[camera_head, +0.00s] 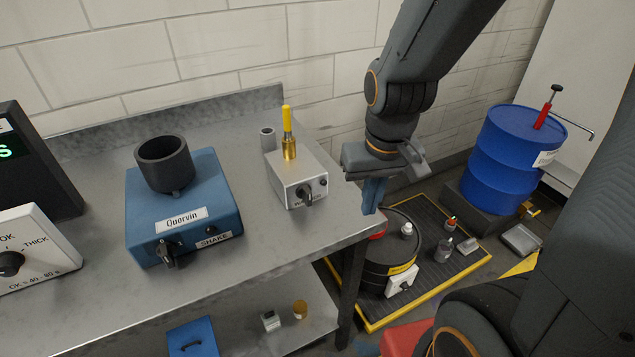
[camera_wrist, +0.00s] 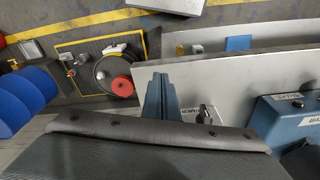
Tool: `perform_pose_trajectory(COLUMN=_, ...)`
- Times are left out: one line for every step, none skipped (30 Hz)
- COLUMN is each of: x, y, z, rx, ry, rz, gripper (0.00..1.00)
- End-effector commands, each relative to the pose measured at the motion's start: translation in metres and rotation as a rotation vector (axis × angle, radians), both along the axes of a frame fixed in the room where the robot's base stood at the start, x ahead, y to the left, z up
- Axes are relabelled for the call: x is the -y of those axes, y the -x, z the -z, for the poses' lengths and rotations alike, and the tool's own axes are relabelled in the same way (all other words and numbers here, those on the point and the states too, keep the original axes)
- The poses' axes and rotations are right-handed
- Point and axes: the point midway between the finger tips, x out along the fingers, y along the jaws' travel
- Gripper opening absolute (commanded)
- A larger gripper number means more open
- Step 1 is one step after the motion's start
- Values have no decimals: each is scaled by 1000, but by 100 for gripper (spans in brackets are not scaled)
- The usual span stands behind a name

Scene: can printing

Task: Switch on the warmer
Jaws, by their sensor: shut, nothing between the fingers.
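The warmer (camera_head: 299,177) is a small pale metal box near the right end of the steel bench. A dark knob (camera_head: 304,193) sits on its front face, above a label I can only partly read. A brass piece with a yellow handle (camera_head: 288,125) stands upright on top of it. My gripper (camera_head: 371,198) is shut and empty, to the right of the warmer and apart from it, with its blue fingers pointing down by the bench's right edge. In the wrist view the shut fingers (camera_wrist: 160,82) show, with the knob (camera_wrist: 207,114) to their right.
A blue Quervin shaker (camera_head: 185,205) with a dark cup stands left of the warmer. A white dial box (camera_head: 35,250) is at far left. On the floor at right are a black drum (camera_head: 380,262) on a yellow-edged tray and a blue barrel (camera_head: 510,155). Bench between shaker and warmer is clear.

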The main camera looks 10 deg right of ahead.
Motion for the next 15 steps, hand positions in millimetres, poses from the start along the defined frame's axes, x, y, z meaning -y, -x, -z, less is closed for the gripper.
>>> perform_pose_trajectory(x=0, y=-2, z=-1, rx=-1, ry=-2, rz=12, gripper=0)
perform_pose_trajectory(x=0, y=-4, z=-1, rx=-4, ry=-7, rz=29, gripper=0)
perform_pose_trajectory(x=0, y=-7, z=-3, rx=-11, ry=-14, rz=67, gripper=0)
perform_pose_trajectory(x=0, y=-11, z=-4, rx=-17, ry=-22, rz=106, gripper=0)
perform_pose_trajectory(x=0, y=-16, z=-6, rx=-26, ry=-32, rz=155, gripper=0)
perform_pose_trajectory(x=-1, y=-24, z=-9, rx=-40, ry=-49, rz=236, gripper=0)
perform_pose_trajectory(x=-2, y=-30, z=-12, rx=-54, ry=-64, rz=304, gripper=0)
perform_pose_trajectory(x=-2, y=-37, z=-15, rx=-70, ry=-79, rz=381, gripper=0)
perform_pose_trajectory(x=-4, y=-47, z=-20, rx=-93, ry=-101, rz=487, gripper=0)
perform_pose_trajectory(x=-5, y=-54, z=-24, rx=-111, ry=-117, rz=568, gripper=0)
perform_pose_trajectory(x=-6, y=-61, z=-29, rx=-129, ry=-132, rz=646, gripper=0)
perform_pose_trajectory(x=-8, y=-70, z=-34, rx=-154, ry=-152, rz=747, gripper=0)
perform_pose_trajectory(x=-10, y=-76, z=-38, rx=-173, ry=-166, rz=818, gripper=0)
perform_pose_trajectory(x=-11, y=-82, z=-42, rx=-192, ry=-177, rz=886, gripper=0)
perform_pose_trajectory(x=-13, y=-89, z=-47, rx=-218, ry=-193, rz=970, gripper=0)
